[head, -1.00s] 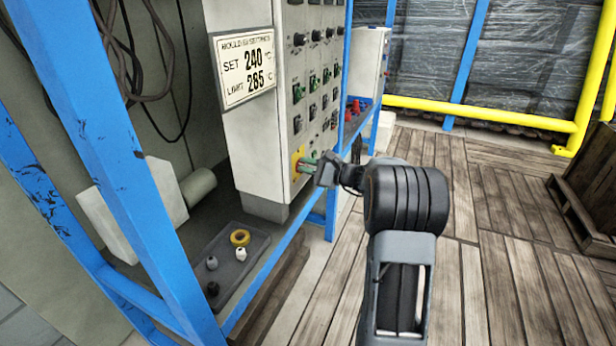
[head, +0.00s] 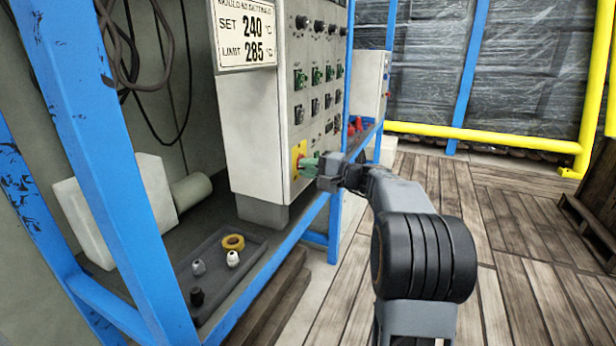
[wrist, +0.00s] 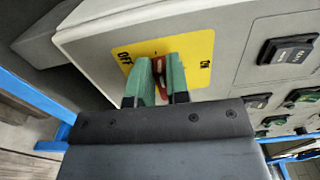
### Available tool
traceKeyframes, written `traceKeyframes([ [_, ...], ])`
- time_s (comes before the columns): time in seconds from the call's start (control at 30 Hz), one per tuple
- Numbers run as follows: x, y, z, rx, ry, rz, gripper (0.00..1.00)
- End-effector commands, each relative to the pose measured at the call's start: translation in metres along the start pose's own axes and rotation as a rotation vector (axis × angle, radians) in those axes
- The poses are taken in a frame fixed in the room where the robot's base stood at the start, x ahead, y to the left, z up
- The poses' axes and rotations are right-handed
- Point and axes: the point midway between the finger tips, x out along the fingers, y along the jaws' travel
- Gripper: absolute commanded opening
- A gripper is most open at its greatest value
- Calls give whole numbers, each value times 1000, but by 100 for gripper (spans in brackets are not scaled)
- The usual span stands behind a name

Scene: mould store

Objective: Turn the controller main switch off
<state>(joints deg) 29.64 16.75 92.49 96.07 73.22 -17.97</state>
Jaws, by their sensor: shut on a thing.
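The controller (head: 257,140) is a pale grey cabinet with rows of knobs and switches on its front. Its main switch is a red handle (wrist: 159,68) on a yellow plate (wrist: 190,50) marked OFF and ON, low on the panel. In the wrist view OFF is at the plate's left and ON at its right. My gripper (wrist: 160,80) has green fingers on either side of the red handle and is shut on it. The handle points roughly up the wrist picture, between the two labels. In the head view my gripper (head: 309,166) reaches the yellow plate from the right and hides most of the switch.
A blue frame (head: 110,150) stands at the left around the controller. A dark tray (head: 215,285) holds a yellow ring and small fittings on the shelf below. A yellow rail (head: 480,135) runs at the back. The wooden floor at the right is mostly open.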

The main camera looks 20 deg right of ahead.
Motion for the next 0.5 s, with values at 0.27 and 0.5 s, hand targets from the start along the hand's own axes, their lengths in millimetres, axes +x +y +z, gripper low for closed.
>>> traceKeyframes([
  [0.27, 0, 1, 0, -50, 1, 0, 0],
  [0.5, 0, 1, 0, -56, 1, 0, 0],
])
